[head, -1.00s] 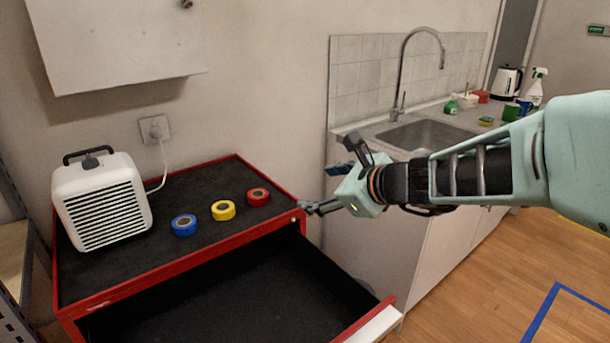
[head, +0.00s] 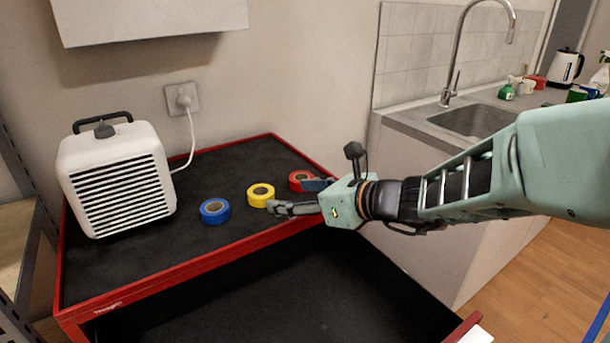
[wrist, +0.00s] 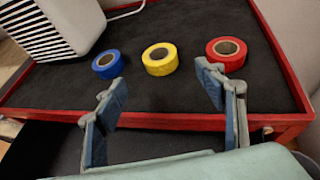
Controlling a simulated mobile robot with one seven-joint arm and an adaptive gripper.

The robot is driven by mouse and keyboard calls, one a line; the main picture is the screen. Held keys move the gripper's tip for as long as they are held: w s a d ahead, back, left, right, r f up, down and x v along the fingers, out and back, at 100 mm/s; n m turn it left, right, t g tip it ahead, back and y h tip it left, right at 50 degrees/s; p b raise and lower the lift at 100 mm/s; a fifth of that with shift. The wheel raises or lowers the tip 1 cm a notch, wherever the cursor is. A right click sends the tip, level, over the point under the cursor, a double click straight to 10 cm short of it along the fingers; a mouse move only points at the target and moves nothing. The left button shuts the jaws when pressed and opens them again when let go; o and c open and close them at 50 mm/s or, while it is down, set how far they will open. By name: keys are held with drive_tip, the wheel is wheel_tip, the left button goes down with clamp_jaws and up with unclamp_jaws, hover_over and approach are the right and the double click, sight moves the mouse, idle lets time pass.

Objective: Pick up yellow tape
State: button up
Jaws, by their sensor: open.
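The yellow tape (head: 260,195) lies flat on the black top of the red cabinet, between the blue tape (head: 214,211) and the red tape (head: 300,180). In the wrist view the yellow tape (wrist: 160,59) is ahead of my fingers, roughly between their lines. My gripper (head: 298,196) is open and empty. In the head view its fingers reach in over the cabinet's front right edge, close to the yellow and red tapes. In the wrist view my gripper (wrist: 160,100) is apart from the yellow tape, and part of the red tape (wrist: 226,53) lies just beyond the right finger.
A white heater (head: 116,180) stands on the left of the cabinet top (head: 150,262). Its cord runs to a wall socket (head: 183,98). An open, empty drawer (head: 290,295) juts out below. A sink counter (head: 410,125) stands at the right.

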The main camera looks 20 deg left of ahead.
sight(267, 195)
drive_tip(key=b+x, duration=0.1)
drive_tip(key=x, duration=0.8)
drive_tip(key=shift+a+f, duration=0.1)
drive_tip(key=shift+f, duration=0.1)
drive_tip(key=shift+c, duration=0.2)
drive_tip(key=c, duration=1.1)
